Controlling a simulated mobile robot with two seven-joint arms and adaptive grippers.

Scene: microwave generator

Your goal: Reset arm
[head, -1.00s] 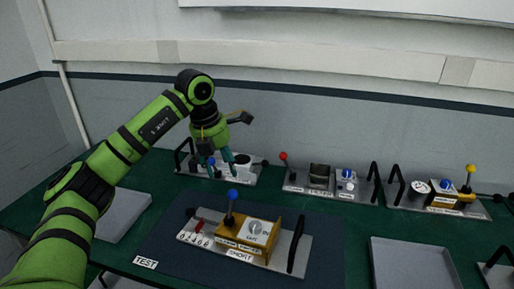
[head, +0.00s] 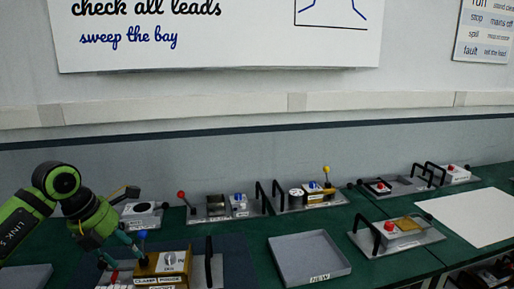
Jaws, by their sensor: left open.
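My left gripper (head: 115,247) is at the lower left, open, with its teal fingers pointing down. Its fingers are just left of a blue-knobbed lever (head: 142,235) on a brass-coloured unit (head: 160,271) on the front plate. I cannot tell whether a finger touches the lever or the unit. The lower part of the unit and its plate are cut off by the bottom edge. My right gripper is not in view.
Behind stand units with a red lever (head: 181,195) and a yellow lever (head: 326,170). A grey tray (head: 309,262) lies to the right. Black handles stand up from several plates. A white sheet (head: 475,216) lies far right.

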